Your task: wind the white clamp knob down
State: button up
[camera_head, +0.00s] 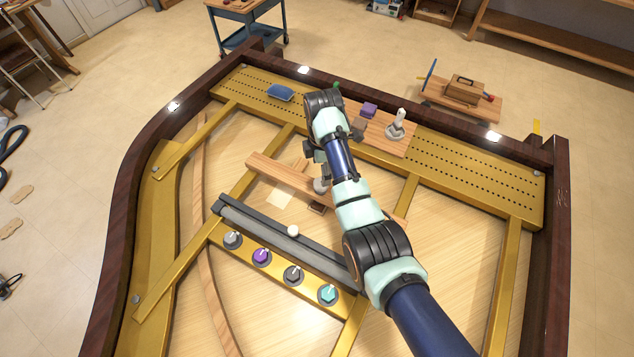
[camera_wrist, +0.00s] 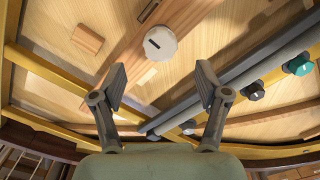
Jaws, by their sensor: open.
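The white clamp knob shows in the wrist view as a round white disc (camera_wrist: 161,43) with a dark slot-like mark on top. It lies beyond my open fingers, apart from both and roughly in line with the gap between them. In the head view a pale round shape that seems to be this knob (camera_head: 320,186) is partly hidden behind my arm, over the wooden bar (camera_head: 268,168). My gripper (camera_wrist: 162,88) is open and empty. In the head view my arm largely covers it. How far the knob stands above the bar I cannot tell.
A dark rail (camera_head: 270,228) with a small white ball (camera_head: 293,231) lies nearby. Grey (camera_head: 233,240), purple (camera_head: 261,256), dark grey (camera_head: 293,275) and teal (camera_head: 328,294) knobs line the gold strip. A wooden block (camera_wrist: 88,39) lies left of the bar in the wrist view.

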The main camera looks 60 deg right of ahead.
notch_tip(320, 180, down, 6)
jog(key=shift+f+b, duration=0.15)
jog(key=shift+b, duration=0.25)
jog(key=shift+c, duration=0.3)
jog(key=c, duration=1.1)
